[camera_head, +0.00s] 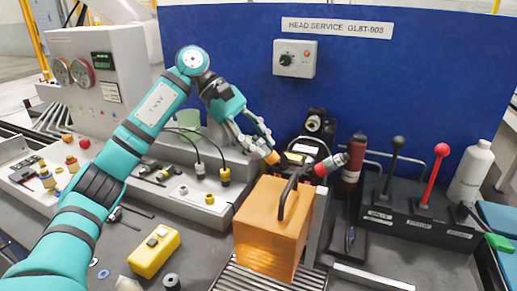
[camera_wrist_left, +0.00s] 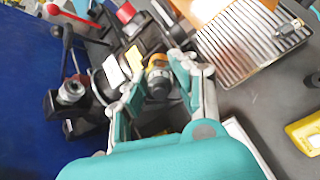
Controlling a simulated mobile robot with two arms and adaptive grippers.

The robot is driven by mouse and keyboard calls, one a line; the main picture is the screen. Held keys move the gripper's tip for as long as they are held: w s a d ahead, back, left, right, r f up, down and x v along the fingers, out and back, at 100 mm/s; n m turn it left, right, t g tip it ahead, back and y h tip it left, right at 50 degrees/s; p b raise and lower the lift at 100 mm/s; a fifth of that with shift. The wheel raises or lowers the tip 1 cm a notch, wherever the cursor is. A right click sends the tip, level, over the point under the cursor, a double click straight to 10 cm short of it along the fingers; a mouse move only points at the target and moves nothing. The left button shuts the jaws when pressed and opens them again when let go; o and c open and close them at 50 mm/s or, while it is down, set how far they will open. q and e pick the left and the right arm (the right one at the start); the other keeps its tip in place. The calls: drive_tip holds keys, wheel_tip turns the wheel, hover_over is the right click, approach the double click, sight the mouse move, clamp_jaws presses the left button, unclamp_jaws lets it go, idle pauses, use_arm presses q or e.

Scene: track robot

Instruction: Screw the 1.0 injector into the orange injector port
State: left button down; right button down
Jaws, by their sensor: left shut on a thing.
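My left gripper (camera_head: 262,146) is shut on the injector (camera_head: 272,158), which shows as a small orange-yellow piece at the fingertips. My right gripper is not in view.
An orange block with a black handle (camera_head: 262,228) stands on a slatted grate in front of the fixture. A red-tipped cylinder (camera_head: 330,165) projects at the fixture's right. Levers (camera_head: 437,172) and a white bottle (camera_head: 472,170) stand further right. A yellow box (camera_head: 154,252) lies front left.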

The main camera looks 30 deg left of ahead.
use_arm(q)
drive_tip(key=m+b, duration=0.2)
drive_tip(key=m, duration=0.2)
drive_tip(key=shift+f+m, duration=0.15)
drive_tip(key=shift+m, duration=0.15)
drive_tip(key=m, duration=0.2)
drive_tip(key=shift+m, duration=0.3)
drive_tip(key=shift+b, duration=0.35)
drive_tip(key=m+b, duration=0.1)
drive_tip(key=m, duration=0.2)
drive_tip(key=m+b, duration=0.1)
drive_tip(key=m, duration=0.3)
drive_tip(key=shift+m, duration=0.4)
drive_tip(key=m, duration=0.4)
drive_tip(key=shift+b, duration=0.35)
